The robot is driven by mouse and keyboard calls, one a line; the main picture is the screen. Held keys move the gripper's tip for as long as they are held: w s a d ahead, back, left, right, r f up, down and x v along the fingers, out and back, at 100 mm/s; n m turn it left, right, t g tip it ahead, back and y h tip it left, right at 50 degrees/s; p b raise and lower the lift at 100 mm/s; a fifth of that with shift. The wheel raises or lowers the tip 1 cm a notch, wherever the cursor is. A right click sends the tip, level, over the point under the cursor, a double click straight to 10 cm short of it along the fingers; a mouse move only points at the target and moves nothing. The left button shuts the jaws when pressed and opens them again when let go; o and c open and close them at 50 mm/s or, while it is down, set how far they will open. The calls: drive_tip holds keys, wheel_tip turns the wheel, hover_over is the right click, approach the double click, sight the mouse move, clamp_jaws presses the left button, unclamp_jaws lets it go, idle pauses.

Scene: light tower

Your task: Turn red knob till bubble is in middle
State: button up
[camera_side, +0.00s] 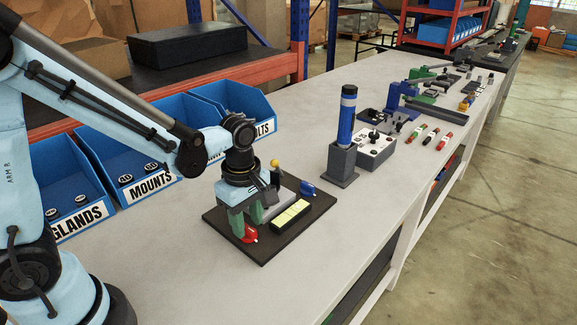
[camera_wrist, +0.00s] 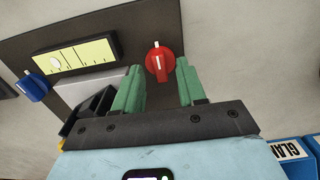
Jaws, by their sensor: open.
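The red knob (camera_side: 250,235) sits at the front left corner of a dark plate (camera_side: 268,252). In the wrist view the red knob (camera_wrist: 159,62), with a white pointer line, lies between the two green fingers of my open gripper (camera_wrist: 158,75), with a gap on each side. In the side view my gripper (camera_side: 247,217) points down at the knob and partly covers it. The level (camera_side: 291,215) is a yellow-green window in a black frame.
A blue knob (camera_side: 308,189) stands at the plate's far side. A lamp tower with a blue column (camera_side: 346,120) and a grey switch box (camera_side: 375,150) stand beyond. Blue bins (camera_side: 130,155) line the back left. The bench front is clear.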

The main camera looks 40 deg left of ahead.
drive_tip(key=shift+f, duration=0.45)
clamp_jaws()
drive_tip(key=shift+m, duration=0.3)
